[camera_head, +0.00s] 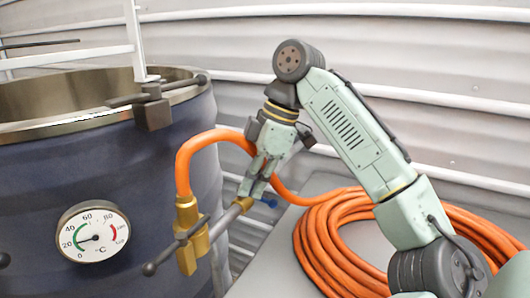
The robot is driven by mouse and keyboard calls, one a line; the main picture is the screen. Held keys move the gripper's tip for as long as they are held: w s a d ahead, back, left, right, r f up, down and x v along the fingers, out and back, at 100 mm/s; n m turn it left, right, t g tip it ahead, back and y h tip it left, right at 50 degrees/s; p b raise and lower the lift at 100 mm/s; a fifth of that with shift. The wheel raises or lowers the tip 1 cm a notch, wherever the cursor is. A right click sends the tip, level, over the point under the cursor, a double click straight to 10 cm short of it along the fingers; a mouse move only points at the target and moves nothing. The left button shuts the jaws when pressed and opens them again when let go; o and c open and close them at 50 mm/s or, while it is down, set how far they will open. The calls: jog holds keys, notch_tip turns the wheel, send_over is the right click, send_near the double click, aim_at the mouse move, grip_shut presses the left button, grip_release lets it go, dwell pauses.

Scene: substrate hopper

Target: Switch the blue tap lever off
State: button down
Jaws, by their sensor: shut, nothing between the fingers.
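A small part of the blue tap lever (268,201) shows just right of my gripper's fingertips. The rest is hidden behind the fingers, so I cannot tell its angle or whether the fingers touch it. A grey pipe (226,220) runs from a brass valve body (188,250) up to a brass fitting (244,204) beside the lever. My gripper (251,188) points down at this fitting, with its fingers shut and empty.
A dark blue drum (120,165) with a dial thermometer (93,232) stands at left. An orange hose (183,165) rises from the brass valve and passes behind my gripper to a coil (325,250) on a grey surface. A dark ball-ended handle (150,268) juts from the valve. A corrugated wall stands behind.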

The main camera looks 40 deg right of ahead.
notch_tip(320, 180, up, 7)
jog(key=w+d, duration=0.1)
jog(key=d, duration=0.1)
jog(key=shift+w+d+f, duration=0.15)
jog(key=shift+d+f, duration=0.05)
jog(key=shift+d, duration=0.05)
dwell(0.4)
